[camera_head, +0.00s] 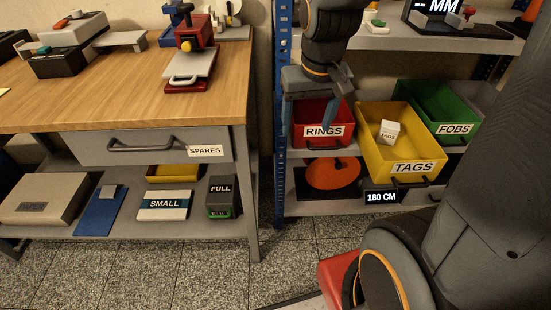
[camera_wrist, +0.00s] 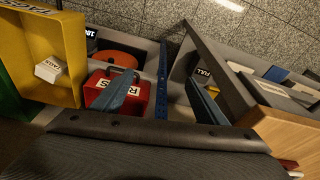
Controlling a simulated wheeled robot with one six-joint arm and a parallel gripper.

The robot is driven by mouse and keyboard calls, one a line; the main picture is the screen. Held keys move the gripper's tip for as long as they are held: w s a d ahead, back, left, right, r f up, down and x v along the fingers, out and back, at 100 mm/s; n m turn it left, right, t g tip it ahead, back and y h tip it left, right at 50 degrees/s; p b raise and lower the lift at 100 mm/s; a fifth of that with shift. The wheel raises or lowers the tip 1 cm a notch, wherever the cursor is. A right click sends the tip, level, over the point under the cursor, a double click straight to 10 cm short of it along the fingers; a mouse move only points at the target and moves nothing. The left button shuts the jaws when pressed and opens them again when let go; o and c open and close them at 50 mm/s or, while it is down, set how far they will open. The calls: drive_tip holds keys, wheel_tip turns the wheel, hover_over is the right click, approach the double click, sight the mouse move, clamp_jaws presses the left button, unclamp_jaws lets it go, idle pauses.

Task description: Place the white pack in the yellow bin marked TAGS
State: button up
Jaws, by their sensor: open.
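The white pack (camera_head: 389,132), a small box labelled TAGS, lies inside the yellow bin (camera_head: 415,148), whose front is marked TAGS. The pack rests tilted on the bin floor, clear of my gripper. In the wrist view the pack (camera_wrist: 48,69) sits in the yellow bin (camera_wrist: 70,43) at the upper left. My gripper (camera_head: 309,122) is open with its fingers pointing down, to the left of the yellow bin and over or in front of the red RINGS bin (camera_head: 346,124). In the wrist view nothing shows between the fingers (camera_wrist: 162,92).
A green FOBS bin (camera_head: 438,92) stands right of the yellow bin. The blue rack post (camera_head: 283,100) is close to my gripper's left side. Below is an orange disc (camera_head: 333,173). A wooden bench (camera_head: 130,92) with a SPARES drawer (camera_head: 170,143) stands at the left.

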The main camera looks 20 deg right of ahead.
drive_tip(key=s+a+r+n+g, duration=0.2)
drive_tip(key=s+a+r+n, duration=0.1)
drive_tip(key=s+a, duration=0.8)
drive_tip(key=shift+s+a+r+n+y, duration=0.2)
drive_tip(key=shift+s+n+y, duration=0.2)
drive_tip(key=shift+s, duration=0.7)
drive_tip(key=d+r+m+p, duration=0.2)
drive_tip(key=d+r+p, duration=0.7)
drive_tip(key=p, duration=0.7)
drive_tip(key=shift+m+h+p, duration=0.3)
drive_tip(key=shift+m+p, duration=0.1)
